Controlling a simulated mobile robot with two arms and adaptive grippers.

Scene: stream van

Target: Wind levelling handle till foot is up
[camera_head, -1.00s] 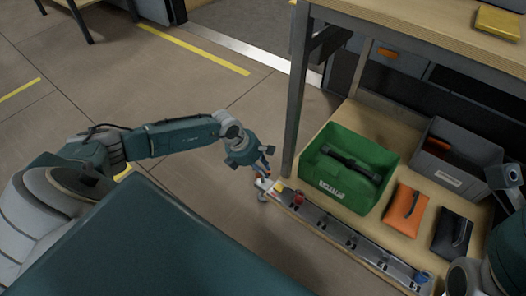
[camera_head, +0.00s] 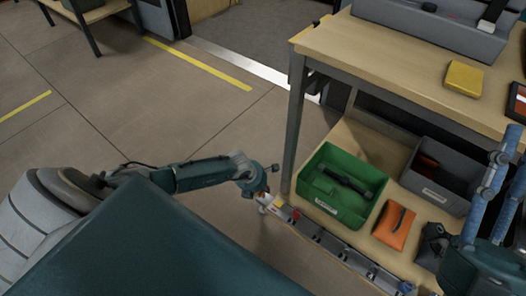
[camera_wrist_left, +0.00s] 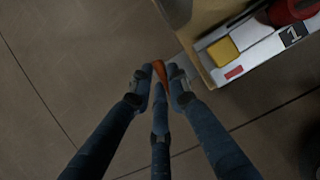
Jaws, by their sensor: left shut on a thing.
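In the left wrist view the blue fingers of my left gripper (camera_wrist_left: 160,88) are shut on an orange handle (camera_wrist_left: 160,72), partly covered by the fingers. In the head view my left gripper (camera_head: 266,188) is at the near left corner of the bench's low shelf, beside the end of a grey rail. A small pale part (camera_head: 263,204) shows just below it; I cannot tell whether this is the foot or how high it stands. My right gripper (camera_head: 496,185) is at the right edge, its blue fingers pointing up, apart and empty.
The grey rail (camera_head: 335,245) carries a red knob (camera_head: 296,213) and several fittings. A green crate (camera_head: 313,186), an orange pouch (camera_head: 394,226) and a grey bin (camera_head: 437,193) are on the shelf. A bench leg (camera_head: 293,130) rises behind my left gripper. The floor to its left is clear.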

